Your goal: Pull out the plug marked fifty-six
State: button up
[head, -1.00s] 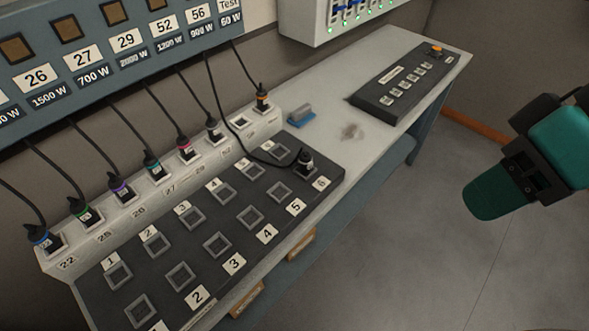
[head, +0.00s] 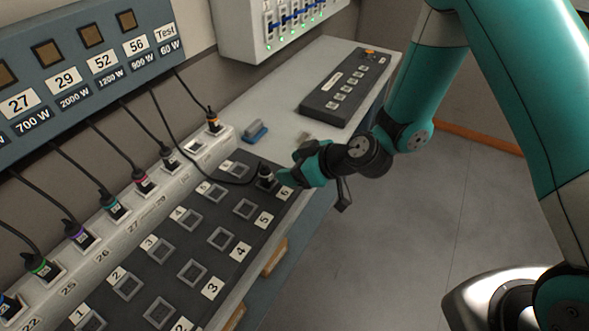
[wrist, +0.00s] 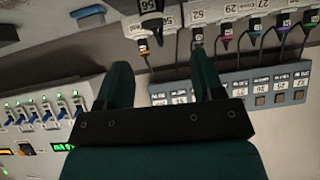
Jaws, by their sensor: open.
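A black plug (head: 266,174) with a small white label stands in a socket at the far right end of the dark numbered board (head: 206,232), beside the number 6. Its black cord loops back to the wall panel near the 56 label. My gripper (head: 284,178) is just right of this plug, fingers towards it; whether they touch it is hard to tell. In the wrist view my open gripper (wrist: 158,62) has a gap between its teal fingers. A dark plug with a white label (wrist: 151,7) shows beyond the gap at the top edge, partly cut off.
A white rail (head: 125,214) behind the board holds several plugs with coloured bands; one slot beside the orange-banded plug (head: 213,121) is empty. A blue block (head: 255,131) and a dark button console (head: 345,88) lie on the bench. Hanging cords cross behind the rail.

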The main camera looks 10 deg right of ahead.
aim_at(271, 171)
jog(key=x, duration=0.3)
jog(key=d+f+x, duration=0.1)
jog(key=x, duration=0.4)
jog(key=shift+w+a+f+b, duration=0.1)
jog(key=shift+w+f+b, duration=0.2)
jog(key=shift+f+b, duration=0.1)
jog(key=shift+w+a+f, duration=0.25)
jog(key=shift+w+a, duration=0.1)
jog(key=shift+a, duration=0.1)
jog(key=c, duration=1)
jog(key=shift+r, duration=0.1)
jog(key=shift+r, duration=0.25)
jog(key=shift+r+p, duration=1)
jog(key=shift+r, duration=1.05)
